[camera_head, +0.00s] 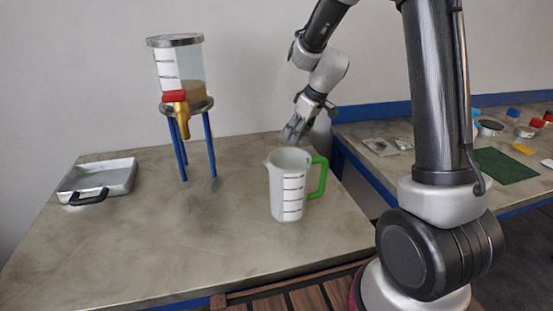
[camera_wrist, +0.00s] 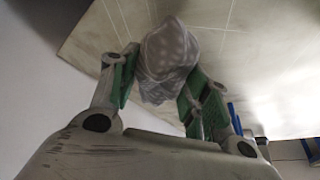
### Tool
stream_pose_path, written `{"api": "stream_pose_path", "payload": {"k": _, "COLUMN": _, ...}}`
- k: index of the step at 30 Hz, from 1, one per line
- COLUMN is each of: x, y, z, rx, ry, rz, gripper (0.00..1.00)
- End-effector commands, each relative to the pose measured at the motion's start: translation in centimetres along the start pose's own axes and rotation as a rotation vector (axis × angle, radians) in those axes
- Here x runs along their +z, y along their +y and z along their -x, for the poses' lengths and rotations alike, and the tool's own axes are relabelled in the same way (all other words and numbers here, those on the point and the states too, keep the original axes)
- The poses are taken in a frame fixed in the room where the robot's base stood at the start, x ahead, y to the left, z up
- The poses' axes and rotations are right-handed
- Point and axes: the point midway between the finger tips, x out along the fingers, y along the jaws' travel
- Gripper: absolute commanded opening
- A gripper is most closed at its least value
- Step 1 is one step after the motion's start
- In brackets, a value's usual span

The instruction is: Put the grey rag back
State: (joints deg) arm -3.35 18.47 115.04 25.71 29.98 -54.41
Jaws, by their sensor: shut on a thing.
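My gripper (camera_head: 297,128) is over the back right part of the near table, behind the white jug. In the wrist view my gripper (camera_wrist: 160,95) is shut on the grey rag (camera_wrist: 170,55), a bunched, pale grey cloth with a light pattern. The rag sits between the two green-padded fingers. Below it the wrist view shows the tabletop. In the head view the rag is hard to tell apart from the fingers.
A white jug (camera_head: 289,190) with a green handle stands on the table (camera_head: 200,240). A tank (camera_head: 180,70) with a red and yellow tap stands on a blue-legged stand. A metal tray (camera_head: 98,178) lies at left. A second bench (camera_head: 400,170) at right holds a green mat (camera_head: 503,166) and small containers.

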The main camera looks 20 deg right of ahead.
Motion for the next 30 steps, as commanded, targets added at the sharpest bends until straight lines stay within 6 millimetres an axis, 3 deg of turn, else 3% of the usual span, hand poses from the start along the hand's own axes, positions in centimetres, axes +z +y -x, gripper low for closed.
{"api": "stream_pose_path", "payload": {"k": 6, "x": -4.6, "y": -2.4, "z": 0.5, "rx": -0.158, "ry": 0.002, "rz": 0.386, "gripper": 0.21}}
{"api": "stream_pose_path", "payload": {"k": 9, "x": -5.3, "y": -3.0, "z": 0.2, "rx": -0.194, "ry": -0.001, "rz": 0.467, "gripper": 0.21}}
{"api": "stream_pose_path", "payload": {"k": 16, "x": -3.8, "y": -3.2, "z": -3.7, "rx": -0.201, "ry": -0.004, "rz": 0.486, "gripper": 0.21}}
{"api": "stream_pose_path", "payload": {"k": 30, "x": -1.8, "y": -3.1, "z": -8.4, "rx": -0.198, "ry": -0.002, "rz": 0.485, "gripper": 0.21}}
